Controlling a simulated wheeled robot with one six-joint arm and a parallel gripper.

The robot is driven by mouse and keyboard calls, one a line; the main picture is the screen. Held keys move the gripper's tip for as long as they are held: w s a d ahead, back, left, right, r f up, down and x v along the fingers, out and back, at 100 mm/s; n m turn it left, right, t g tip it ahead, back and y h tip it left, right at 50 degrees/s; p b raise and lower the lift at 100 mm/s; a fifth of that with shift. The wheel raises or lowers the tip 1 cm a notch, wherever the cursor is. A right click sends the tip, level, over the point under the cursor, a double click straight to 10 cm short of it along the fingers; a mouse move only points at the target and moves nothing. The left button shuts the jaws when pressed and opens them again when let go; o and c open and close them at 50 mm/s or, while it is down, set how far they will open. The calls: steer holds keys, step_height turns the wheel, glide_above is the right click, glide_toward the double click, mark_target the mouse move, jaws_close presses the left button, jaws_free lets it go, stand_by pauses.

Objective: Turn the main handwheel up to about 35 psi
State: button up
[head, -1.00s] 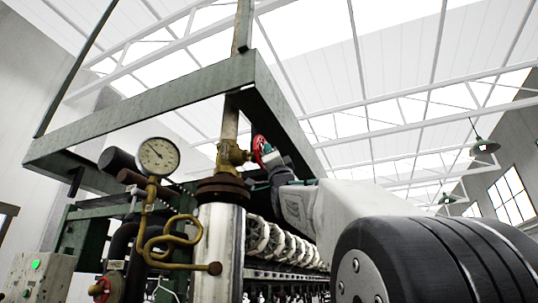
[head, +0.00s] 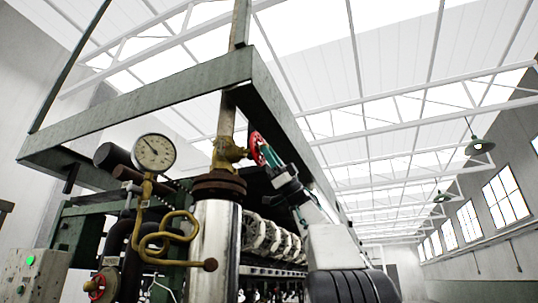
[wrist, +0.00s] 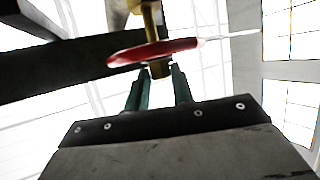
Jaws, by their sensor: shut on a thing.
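The main handwheel (head: 254,148) is a red wheel on a brass valve (head: 226,153), on the pipe above the steel cylinder. In the wrist view the handwheel (wrist: 150,51) is seen nearly edge-on, just beyond my fingertips. In the wrist view my gripper (wrist: 157,76) has a finger at either side of the wheel's middle; the exact contact is hard to see. The round pressure gauge (head: 154,152) stands to the left, its needle pointing up and left; its numbers are too small to read.
A green steel beam frame (head: 150,105) runs around and above the valve. A coiled brass pipe (head: 165,235) hangs below the gauge. A smaller red wheel (head: 96,287) and a control box (head: 35,275) with a green lamp are at lower left. Open hall lies to the right.

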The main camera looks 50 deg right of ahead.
steer(key=shift+d+r+n+g, duration=0.1)
steer(key=shift+n+g, duration=0.9)
steer(key=shift+g, duration=0.2)
steer(key=shift+d+r+n+g, duration=0.1)
steer(key=shift+n+g, duration=0.9)
steer(key=shift+g, duration=0.2)
steer(key=shift+a, duration=0.1)
steer(key=o, duration=1)
steer(key=shift+f, duration=0.1)
steer(key=v, duration=0.7)
steer(key=shift+s+d+f, duration=0.1)
steer(key=shift+d+f, duration=0.1)
steer(key=shift+d, duration=0.2)
steer(key=shift+a, duration=0.15)
